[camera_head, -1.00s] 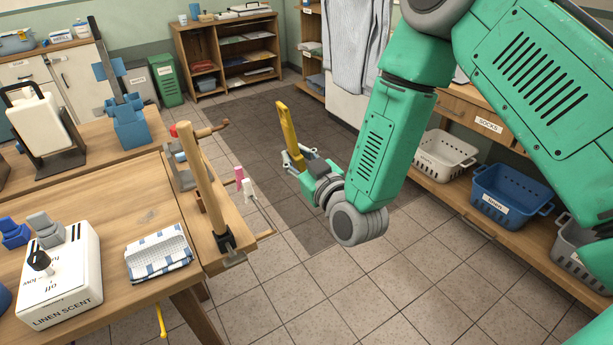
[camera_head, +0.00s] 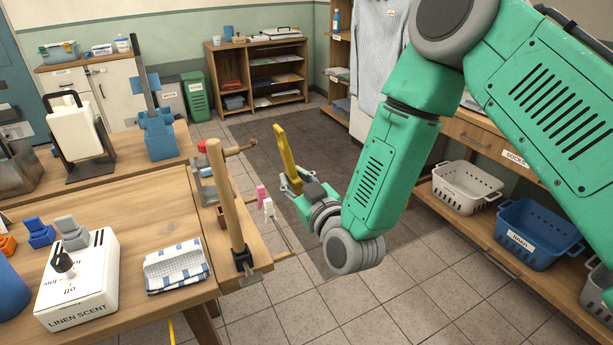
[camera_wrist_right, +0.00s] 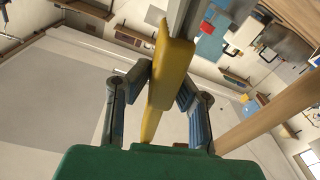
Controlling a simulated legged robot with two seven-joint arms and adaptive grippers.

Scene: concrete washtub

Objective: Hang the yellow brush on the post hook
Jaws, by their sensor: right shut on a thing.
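The yellow brush (camera_head: 286,150) is upright and slightly tilted in my right gripper (camera_head: 297,184), in the air over the floor mat. In the right wrist view the yellow handle (camera_wrist_right: 172,72) is between the two dark fingers of my right gripper (camera_wrist_right: 165,90), with a grey part at its upper end. The wooden post (camera_head: 230,200) stands in a black foot at the bench's right edge, left of the brush and apart from it. The post also shows in the wrist view (camera_wrist_right: 272,117). My left gripper is not in view.
Pink (camera_head: 262,194) and white (camera_head: 268,208) pegs are between post and gripper. A vise-like tool (camera_head: 204,180) stands behind the post. The checked cloth (camera_head: 176,266) and scent box (camera_head: 78,280) lie left. Baskets (camera_head: 465,188) line the right shelf. The floor between is open.

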